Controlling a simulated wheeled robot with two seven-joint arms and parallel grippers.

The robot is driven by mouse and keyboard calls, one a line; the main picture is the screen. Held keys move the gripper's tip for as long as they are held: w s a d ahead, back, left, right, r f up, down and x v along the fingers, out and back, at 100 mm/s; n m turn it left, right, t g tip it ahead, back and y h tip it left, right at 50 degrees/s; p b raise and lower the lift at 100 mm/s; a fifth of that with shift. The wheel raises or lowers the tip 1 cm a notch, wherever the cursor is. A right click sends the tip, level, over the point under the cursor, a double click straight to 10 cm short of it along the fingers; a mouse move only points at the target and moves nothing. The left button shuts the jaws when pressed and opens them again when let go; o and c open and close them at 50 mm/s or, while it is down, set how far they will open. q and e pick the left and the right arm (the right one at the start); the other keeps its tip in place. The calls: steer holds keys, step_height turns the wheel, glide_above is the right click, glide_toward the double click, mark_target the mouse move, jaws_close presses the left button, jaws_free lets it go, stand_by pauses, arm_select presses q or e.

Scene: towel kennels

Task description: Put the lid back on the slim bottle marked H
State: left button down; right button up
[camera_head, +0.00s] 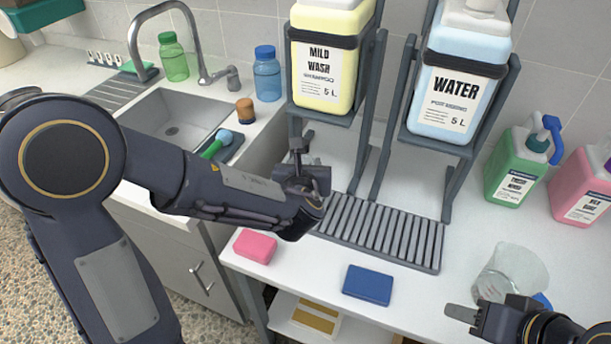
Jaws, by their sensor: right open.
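I cannot make out a letter H on any bottle. A green bottle (173,57) with a green lid and a blue bottle (267,75) with a blue lid stand behind the sink, both upright and closed. No loose lid can be clearly identified. My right gripper (470,305) is open at the lower right, beside a clear beaker (512,268); nothing shows between its fingers. My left gripper (299,160) is in front of the rack, below the yellow jug; its fingers are too hidden to tell whether they are open.
A yellow "Mild Wash" jug (325,65) and a blue "Water" jug (455,85) sit on stands over a slatted drain (385,232). Green (515,165) and pink (583,188) jugs stand at right. A pink sponge (255,246) and blue sponge (367,285) lie near the front edge.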

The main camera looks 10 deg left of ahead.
arm_select(q)
steer(key=shift+w+f+b, duration=0.2)
steer(key=shift+f+b, duration=0.05)
steer(key=shift+f, duration=0.75)
steer(key=shift+w+f+b, duration=0.2)
steer(key=shift+f, duration=0.75)
steer(key=shift+f+b, duration=0.25)
steer(key=shift+b, duration=0.1)
steer(key=c, duration=0.9)
jaws_free()
steer(key=shift+r, duration=0.1)
steer(key=shift+r+p, duration=0.15)
steer(key=shift+p, duration=0.15)
steer(key=shift+s+r, duration=0.15)
steer(key=shift+s, duration=0.05)
steer(key=p+v, duration=0.1)
steer(key=v, duration=1)
steer(key=shift+s, duration=0.3)
